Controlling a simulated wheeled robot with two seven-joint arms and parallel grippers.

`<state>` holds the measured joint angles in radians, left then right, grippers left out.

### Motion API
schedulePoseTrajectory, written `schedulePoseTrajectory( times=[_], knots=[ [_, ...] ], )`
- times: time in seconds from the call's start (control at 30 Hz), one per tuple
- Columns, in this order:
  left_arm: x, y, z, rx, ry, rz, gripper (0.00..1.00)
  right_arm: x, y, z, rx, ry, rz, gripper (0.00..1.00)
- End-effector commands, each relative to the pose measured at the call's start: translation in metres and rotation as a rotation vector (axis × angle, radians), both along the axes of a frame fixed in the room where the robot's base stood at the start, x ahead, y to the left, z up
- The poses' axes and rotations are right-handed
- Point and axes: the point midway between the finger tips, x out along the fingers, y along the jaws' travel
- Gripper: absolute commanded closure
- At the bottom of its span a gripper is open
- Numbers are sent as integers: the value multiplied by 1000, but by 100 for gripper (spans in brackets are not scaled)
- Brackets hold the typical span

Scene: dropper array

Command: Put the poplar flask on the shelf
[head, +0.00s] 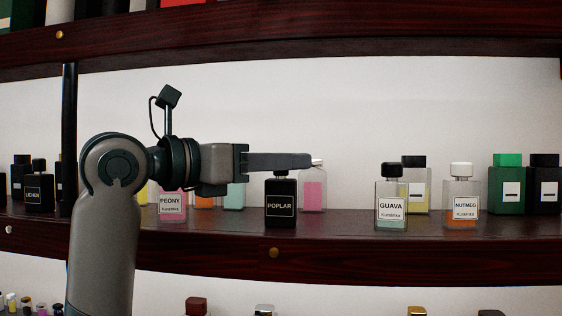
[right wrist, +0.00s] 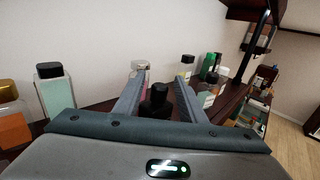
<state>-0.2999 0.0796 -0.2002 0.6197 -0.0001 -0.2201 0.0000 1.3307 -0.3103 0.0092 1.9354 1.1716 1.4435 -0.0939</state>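The poplar flask (head: 281,209) is a black bottle with a black cap and a label reading POPLAR. It stands upright on the dark wooden shelf (head: 340,245), near the front edge. My right gripper (head: 306,161) reaches in from the left, level and just above the flask's cap in the head view. In the right wrist view the black flask (right wrist: 155,104) lies between the two spread fingers (right wrist: 160,80), with gaps beside its cap. The fingers look open and not closed on it. My left gripper is not in view.
The peony flask (head: 172,205) and a pink flask (head: 313,192) stand nearby. The guava flask (head: 391,208), nutmeg flask (head: 462,206) and a green flask (head: 507,190) stand to the right. Some bare shelf lies between poplar and guava. Another shelf board (head: 300,30) runs above.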

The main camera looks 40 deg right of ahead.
Motion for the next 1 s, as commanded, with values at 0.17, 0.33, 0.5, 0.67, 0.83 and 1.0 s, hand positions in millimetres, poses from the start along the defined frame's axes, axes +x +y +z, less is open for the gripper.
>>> schedulePoseTrajectory(
  times=[0.17,0.33,0.5,0.67,0.83,1.0],
  knots=[
    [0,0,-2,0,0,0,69,1,7,1,0,1,2,63],
    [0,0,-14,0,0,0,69,4,30,0,-1,1,3,63],
    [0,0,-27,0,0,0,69,7,61,0,-1,1,4,63],
    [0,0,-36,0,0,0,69,10,89,1,-3,0,0,63],
    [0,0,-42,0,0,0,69,12,110,2,-2,0,0,63],
    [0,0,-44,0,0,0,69,13,119,3,-1,-1,0,63]
  ],
)
